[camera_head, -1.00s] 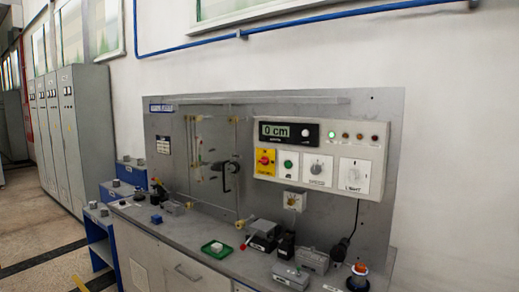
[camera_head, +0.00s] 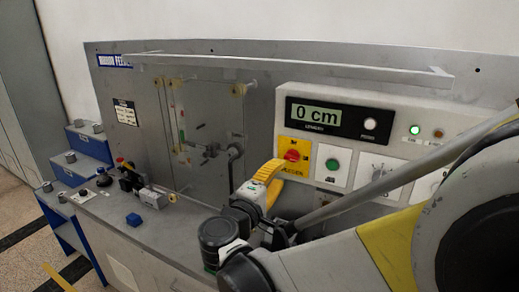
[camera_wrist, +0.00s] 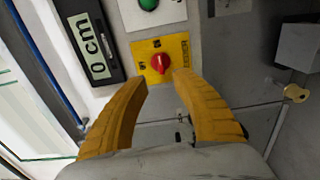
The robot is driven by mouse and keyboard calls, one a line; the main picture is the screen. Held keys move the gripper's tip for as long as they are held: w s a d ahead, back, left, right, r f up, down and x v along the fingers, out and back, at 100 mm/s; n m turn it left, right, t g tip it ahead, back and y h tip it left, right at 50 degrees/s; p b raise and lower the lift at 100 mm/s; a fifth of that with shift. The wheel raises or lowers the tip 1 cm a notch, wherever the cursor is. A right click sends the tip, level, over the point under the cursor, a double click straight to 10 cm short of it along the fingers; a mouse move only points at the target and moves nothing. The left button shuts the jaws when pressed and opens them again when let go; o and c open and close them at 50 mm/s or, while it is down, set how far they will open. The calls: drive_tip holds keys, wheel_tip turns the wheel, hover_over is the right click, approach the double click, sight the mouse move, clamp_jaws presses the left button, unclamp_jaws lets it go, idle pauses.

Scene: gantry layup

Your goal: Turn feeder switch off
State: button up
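The feeder switch is a red rotary knob (camera_head: 292,155) on a yellow plate (camera_head: 295,147), at the lower left of the white control panel (camera_head: 400,125). In the wrist view the red knob (camera_wrist: 162,63) sits just beyond and between my yellow fingertips. My gripper (camera_wrist: 167,85) is open, with a clear gap between its fingers and nothing in it. It points at the switch, and in the head view my gripper (camera_head: 272,175) is just below and left of the knob. The knob appears apart from both fingers.
A display (camera_head: 320,115) reading "0 cm" is above the switch. A green button (camera_head: 332,164) is right beside it. A clear door with a dark handle (camera_head: 233,165) stands left of the panel. A blue block (camera_head: 133,220) and small devices lie on the bench.

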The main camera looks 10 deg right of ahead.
sight(290, 159)
drive_tip(key=b+x, duration=0.1)
drive_tip(key=x, duration=0.8)
clamp_jaws()
